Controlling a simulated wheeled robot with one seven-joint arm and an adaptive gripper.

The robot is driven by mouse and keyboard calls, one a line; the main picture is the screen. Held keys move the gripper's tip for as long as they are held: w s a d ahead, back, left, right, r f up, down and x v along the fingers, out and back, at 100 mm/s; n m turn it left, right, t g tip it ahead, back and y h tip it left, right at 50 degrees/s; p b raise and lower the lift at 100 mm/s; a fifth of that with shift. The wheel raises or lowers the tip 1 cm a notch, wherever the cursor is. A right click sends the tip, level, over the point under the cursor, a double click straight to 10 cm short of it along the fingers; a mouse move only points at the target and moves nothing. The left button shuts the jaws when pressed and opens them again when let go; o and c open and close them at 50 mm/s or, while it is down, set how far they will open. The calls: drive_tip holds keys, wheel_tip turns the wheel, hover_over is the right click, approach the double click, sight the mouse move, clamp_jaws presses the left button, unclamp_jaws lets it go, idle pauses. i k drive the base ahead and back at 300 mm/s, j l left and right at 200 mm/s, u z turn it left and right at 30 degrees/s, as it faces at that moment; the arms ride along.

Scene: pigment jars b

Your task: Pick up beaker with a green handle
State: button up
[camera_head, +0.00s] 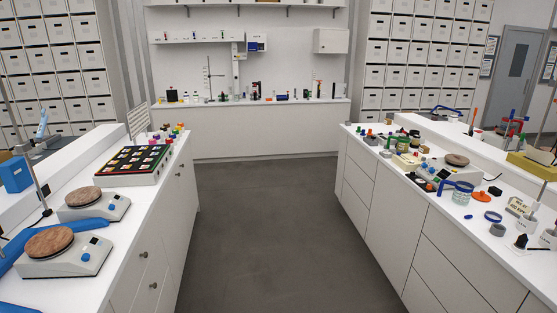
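A clear glass beaker (461,195) stands on the right bench, with a blue band and a blue handle pointing left. Several small vessels on the far counter are also too small to identify. My gripper is not in view.
A grey floor aisle (275,225) runs clear between the left bench (150,235) and the right bench (385,205). A far counter (270,104) closes the aisle. Hot plates (68,262) and a tray of dark pots (137,178) stand on the left bench.

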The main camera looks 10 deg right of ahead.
sight(403, 142)
drive_tip(key=i+z, duration=0.2)
drive_tip(key=i, duration=0.5)
drive_tip(key=i+z, duration=0.2)
drive_tip(key=i, duration=0.55)
drive_tip(key=i+j+z, duration=0.2)
drive_tip(key=i, duration=0.5)
drive_tip(key=i+z, duration=0.15)
drive_tip(key=i, duration=0.35)
drive_tip(key=i+j+z, duration=0.15)
drive_tip(key=i, duration=0.35)
drive_tip(key=i+z, duration=0.15)
drive_tip(key=i, duration=0.35)
drive_tip(key=i+j+z, duration=0.15)
drive_tip(key=i, duration=0.35)
drive_tip(key=i+j, duration=0.15)
drive_tip(key=i, duration=0.15)
drive_tip(key=i+j, duration=0.15)
drive_tip(key=i, duration=0.15)
drive_tip(key=z, duration=0.05)
